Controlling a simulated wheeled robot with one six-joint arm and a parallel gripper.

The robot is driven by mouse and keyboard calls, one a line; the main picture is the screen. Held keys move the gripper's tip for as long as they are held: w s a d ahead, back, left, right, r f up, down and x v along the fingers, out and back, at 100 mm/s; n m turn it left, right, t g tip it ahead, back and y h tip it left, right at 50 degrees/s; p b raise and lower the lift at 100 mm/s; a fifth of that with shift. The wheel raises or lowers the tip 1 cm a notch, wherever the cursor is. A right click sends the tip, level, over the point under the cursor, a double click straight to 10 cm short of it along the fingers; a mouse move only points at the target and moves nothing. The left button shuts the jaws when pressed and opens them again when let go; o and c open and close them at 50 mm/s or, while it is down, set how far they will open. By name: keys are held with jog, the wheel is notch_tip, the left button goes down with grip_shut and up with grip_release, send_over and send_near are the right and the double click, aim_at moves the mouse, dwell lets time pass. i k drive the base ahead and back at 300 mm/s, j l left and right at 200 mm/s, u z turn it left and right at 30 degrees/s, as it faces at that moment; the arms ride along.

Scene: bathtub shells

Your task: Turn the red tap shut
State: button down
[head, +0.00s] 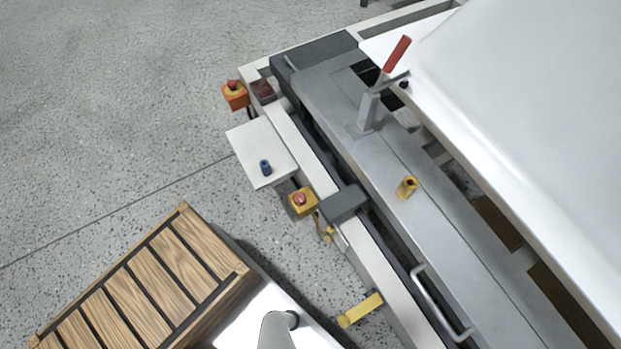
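A red handle (397,53) slants up and to the right above a grey metal bracket (368,110) on the machine's flat grey top. A grey bar crosses just below the handle. It is the only red lever-like part in view; I cannot tell whether it is the red tap or how far it is turned. My gripper is not in view. A pale rounded part at the bottom edge seems to be mine.
A white tub shell (530,110) fills the right. Red buttons sit on an orange box (235,96) and a yellow box (302,201) along the machine's edge. A pale shelf (262,150) holds a blue cylinder (265,167). Bare floor (110,100) lies left.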

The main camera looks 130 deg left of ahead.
aim_at(299, 199)
jog(key=k+u, duration=0.3)
jog(key=k, duration=0.15)
jog(key=k+j+u, duration=0.3)
jog(key=k, duration=0.15)
jog(key=u, duration=1.85)
jog(key=l+u, duration=0.2)
jog(key=u, duration=0.3)
jog(key=k+l+u, duration=0.1)
jog(key=u, duration=0.35)
jog(key=k+l+u, duration=0.15)
jog(key=u, duration=0.35)
jog(key=k+l, duration=0.15)
jog(key=l, duration=0.25)
jog(key=k+l, duration=0.1)
jog(key=l, duration=0.3)
jog(key=k+l, duration=0.15)
jog(key=l, duration=0.25)
